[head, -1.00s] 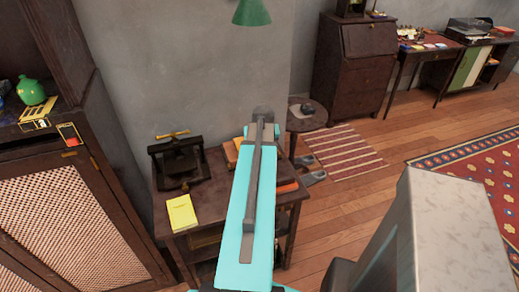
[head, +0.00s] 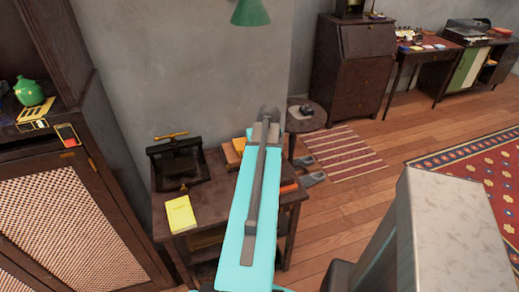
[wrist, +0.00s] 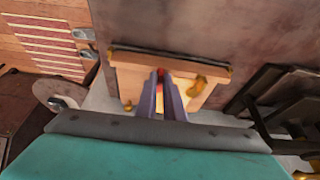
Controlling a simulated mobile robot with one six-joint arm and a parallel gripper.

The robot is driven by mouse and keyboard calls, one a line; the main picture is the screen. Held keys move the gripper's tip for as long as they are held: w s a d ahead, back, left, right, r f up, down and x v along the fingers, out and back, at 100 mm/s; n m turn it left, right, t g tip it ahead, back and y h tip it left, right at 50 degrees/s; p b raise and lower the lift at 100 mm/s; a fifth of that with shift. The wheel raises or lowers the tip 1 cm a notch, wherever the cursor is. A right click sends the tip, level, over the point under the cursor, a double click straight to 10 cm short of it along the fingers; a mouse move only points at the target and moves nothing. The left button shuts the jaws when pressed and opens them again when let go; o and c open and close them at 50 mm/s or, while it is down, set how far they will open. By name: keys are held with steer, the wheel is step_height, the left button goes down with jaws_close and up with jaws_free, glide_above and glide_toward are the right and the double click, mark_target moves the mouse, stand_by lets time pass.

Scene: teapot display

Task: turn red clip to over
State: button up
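My gripper (wrist: 161,98) shows in the wrist view as two grey-purple fingers, close together with a narrow gap. A small red thing (wrist: 160,72), possibly the red clip, shows at the fingertips in front of a pale tan and wooden piece (wrist: 125,82). I cannot tell whether the fingers hold it or only stand around it. A small yellow piece (wrist: 197,82) lies just right of the fingers. In the head view my turquoise arm hides the fingertips, and I cannot make out the clip.
In the head view a dark side table (head: 222,204) holds a black press (head: 178,165), a yellow pad (head: 180,214) and orange books (head: 231,155). A cabinet (head: 72,205) stands at left with a green jug (head: 29,92) on it. A round stool (head: 306,116) stands behind.

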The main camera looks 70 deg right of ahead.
steer(key=o, duration=0.4)
steer(key=shift+c, duration=0.2)
steer(key=shift+r, duration=0.15)
steer(key=b+v, duration=0.2)
steer(key=v, duration=1.1)
steer(key=shift+s+a+r, duration=0.15)
steer(key=shift+r, duration=0.05)
stand_by(0.3)
